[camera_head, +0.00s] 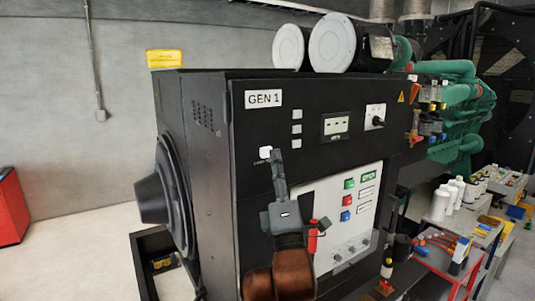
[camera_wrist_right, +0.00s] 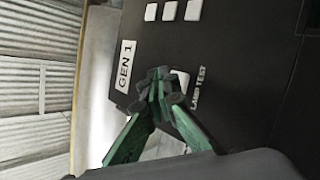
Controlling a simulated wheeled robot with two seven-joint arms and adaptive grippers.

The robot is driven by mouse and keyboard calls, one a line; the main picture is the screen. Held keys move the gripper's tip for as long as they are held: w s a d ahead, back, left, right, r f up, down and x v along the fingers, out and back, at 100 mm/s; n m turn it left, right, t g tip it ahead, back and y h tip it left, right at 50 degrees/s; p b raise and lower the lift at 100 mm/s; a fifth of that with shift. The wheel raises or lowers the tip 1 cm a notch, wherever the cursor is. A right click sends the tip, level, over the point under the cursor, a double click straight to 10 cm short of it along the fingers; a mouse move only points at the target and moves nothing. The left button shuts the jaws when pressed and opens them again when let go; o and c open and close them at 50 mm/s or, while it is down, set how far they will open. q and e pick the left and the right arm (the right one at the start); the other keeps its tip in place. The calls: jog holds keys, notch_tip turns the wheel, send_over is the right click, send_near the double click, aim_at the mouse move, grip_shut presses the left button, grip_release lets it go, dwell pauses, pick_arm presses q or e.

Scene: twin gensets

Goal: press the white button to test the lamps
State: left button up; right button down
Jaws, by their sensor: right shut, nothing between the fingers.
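The white button (camera_head: 265,152) is on the black GEN 1 panel (camera_head: 255,125), below and left of a column of three pale square lamps (camera_head: 297,128). In the right wrist view the button (camera_wrist_right: 181,80) has the label LAMP TEST beside it. My right gripper (camera_head: 275,158) is shut and empty, its tips at the button's lower right edge in the head view. In the right wrist view the closed fingertips (camera_wrist_right: 158,80) lie just left of the button and cover part of its edge. I cannot tell whether they touch it. My left gripper is out of view.
A red cart (camera_head: 440,262) and a bench with bottles (camera_head: 440,203) stand at the right.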

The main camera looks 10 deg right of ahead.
jog(key=shift+w, duration=0.1)
dwell(0.6)
jog(key=shift+w+a, duration=0.1)
jog(key=shift+w, duration=0.25)
jog(key=shift+w+a, duration=0.2)
jog(key=shift+w, duration=0.25)
dwell(0.8)
jog(key=shift+s, duration=0.1)
jog(key=shift+s+d+p, duration=0.3)
jog(key=shift+s+p, duration=0.15)
jog(key=shift+s, duration=0.35)
jog(key=s, duration=0.1)
jog(key=s+d+p, duration=0.1)
jog(key=s, duration=0.2)
jog(key=shift+s+d+p, duration=0.3)
jog(key=shift+s+d, duration=0.05)
dwell(0.6)
